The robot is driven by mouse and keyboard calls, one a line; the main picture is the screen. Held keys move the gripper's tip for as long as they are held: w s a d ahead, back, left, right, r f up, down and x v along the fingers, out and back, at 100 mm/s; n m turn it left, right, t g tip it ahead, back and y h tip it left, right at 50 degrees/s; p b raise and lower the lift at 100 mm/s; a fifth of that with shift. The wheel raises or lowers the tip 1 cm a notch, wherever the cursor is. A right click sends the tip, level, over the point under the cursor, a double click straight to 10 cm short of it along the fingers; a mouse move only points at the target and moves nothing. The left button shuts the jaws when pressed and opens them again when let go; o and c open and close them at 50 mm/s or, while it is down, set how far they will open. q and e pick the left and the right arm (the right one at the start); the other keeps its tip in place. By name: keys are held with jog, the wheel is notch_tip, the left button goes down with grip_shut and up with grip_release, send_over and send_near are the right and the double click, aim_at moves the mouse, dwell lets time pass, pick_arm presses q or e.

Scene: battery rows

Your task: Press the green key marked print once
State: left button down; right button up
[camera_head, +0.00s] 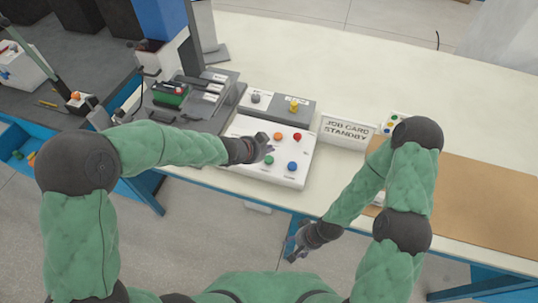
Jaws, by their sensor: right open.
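A white panel (243,173) on the table carries an orange key (278,136), a red key (298,137), a green key (270,159) and a blue key (292,166). Any marking on the keys is too small to read. My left gripper (267,146) is over the panel, close above the green key in the picture. I cannot tell whether it touches the key or whether its fingers are apart. My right gripper (292,251) hangs low in front of the table edge, open and empty.
Behind the panel is a grey box (293,106) with a yellow knob. A dark device (170,97) with a green part is left. A brown mat (480,195) lies right. The back of the table is clear.

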pick_arm(q)
jog(key=shift+r+p, duration=0.85)
jog(key=shift+r, duration=0.3)
jog(key=shift+f, duration=0.1)
